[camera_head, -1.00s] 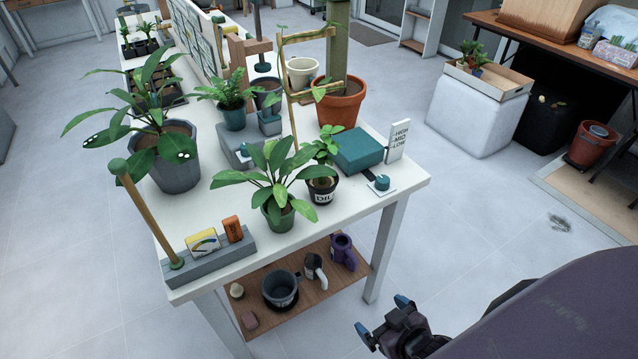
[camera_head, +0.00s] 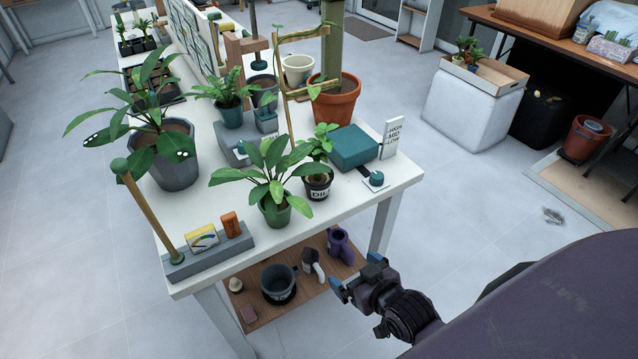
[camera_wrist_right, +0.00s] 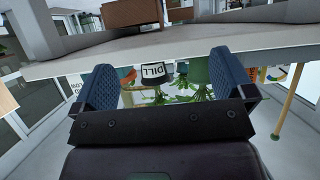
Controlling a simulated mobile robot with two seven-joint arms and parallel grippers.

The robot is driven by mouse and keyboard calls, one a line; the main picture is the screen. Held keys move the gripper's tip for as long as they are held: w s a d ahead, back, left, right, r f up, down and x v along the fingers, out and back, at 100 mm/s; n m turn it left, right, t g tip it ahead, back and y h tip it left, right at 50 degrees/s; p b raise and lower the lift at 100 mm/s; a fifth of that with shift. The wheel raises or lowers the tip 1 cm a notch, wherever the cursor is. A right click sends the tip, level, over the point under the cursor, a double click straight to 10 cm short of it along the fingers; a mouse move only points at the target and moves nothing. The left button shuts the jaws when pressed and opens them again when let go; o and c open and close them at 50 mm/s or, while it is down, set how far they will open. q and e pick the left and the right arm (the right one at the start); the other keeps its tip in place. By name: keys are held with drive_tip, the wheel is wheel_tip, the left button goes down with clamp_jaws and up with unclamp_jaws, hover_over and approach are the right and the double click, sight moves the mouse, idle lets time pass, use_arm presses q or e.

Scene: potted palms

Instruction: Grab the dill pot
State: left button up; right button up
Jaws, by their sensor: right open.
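The dill pot (camera_head: 318,193) is a small dark pot with a white band lettered DILL and a leafy green herb. It stands upright near the front edge of the white table (camera_head: 225,268), behind and right of a broad-leaved plant in a green pot (camera_head: 275,213). My right gripper (camera_head: 357,277) is open and empty, in front of the table and lower than the pot, apart from it. In the right wrist view the dill pot (camera_wrist_right: 153,72) shows upside down between the open fingers (camera_wrist_right: 160,82), beyond the table edge. My left gripper is not in view.
A teal box (camera_head: 357,147) and a small teal knob (camera_head: 376,179) sit right of the dill pot. A terracotta pot (camera_head: 335,103) stands behind. A wooden lower shelf (camera_head: 313,290) holds mugs.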

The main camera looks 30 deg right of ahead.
drive_tip(key=w+a+r+m+t+y+p, duration=0.1)
drive_tip(key=w+a+r+m+t+y, duration=0.1)
drive_tip(key=w+r+m, duration=0.35)
drive_tip(key=m+t+h+p, duration=0.2)
drive_tip(key=m+t+h, duration=0.1)
drive_tip(key=m, duration=2.9)
approach(319, 177)
drive_tip(key=w, duration=0.5)
drive_tip(key=shift+w+f, duration=0.1)
drive_tip(key=shift+w, duration=0.05)
drive_tip(key=shift+w+d, duration=0.15)
drive_tip(key=shift+w, duration=2.7)
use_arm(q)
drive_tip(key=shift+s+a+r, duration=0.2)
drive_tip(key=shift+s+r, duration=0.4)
